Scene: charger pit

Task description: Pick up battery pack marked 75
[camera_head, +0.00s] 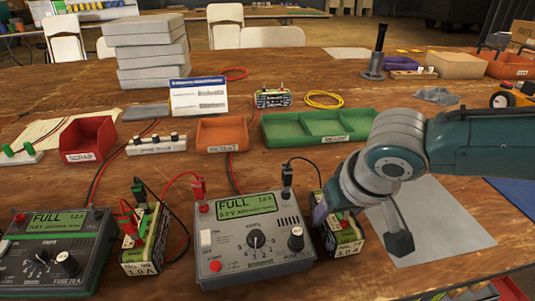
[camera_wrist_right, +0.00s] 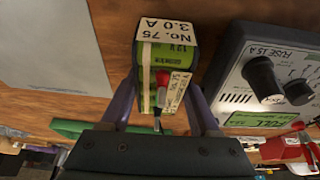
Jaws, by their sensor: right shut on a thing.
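The battery pack marked 75 (camera_wrist_right: 165,62) is a green and yellow block with a white label reading "No. 75 3.0 A". It also shows in the head view (camera_head: 343,240), right of the grey charger (camera_head: 250,235), partly covered by my gripper. A red plug or clip sits on its top. My right gripper (camera_wrist_right: 163,105) has its purple fingers on both sides of the pack, shut on it. In the head view the right gripper (camera_head: 335,212) comes in from the right. I cannot tell whether the pack is clear of the table. My left gripper is not in view.
A green tray (camera_head: 318,124), an orange tray (camera_head: 222,133) and a red scrap bin (camera_head: 88,138) lie behind. A grey sheet (camera_head: 440,225) lies at right.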

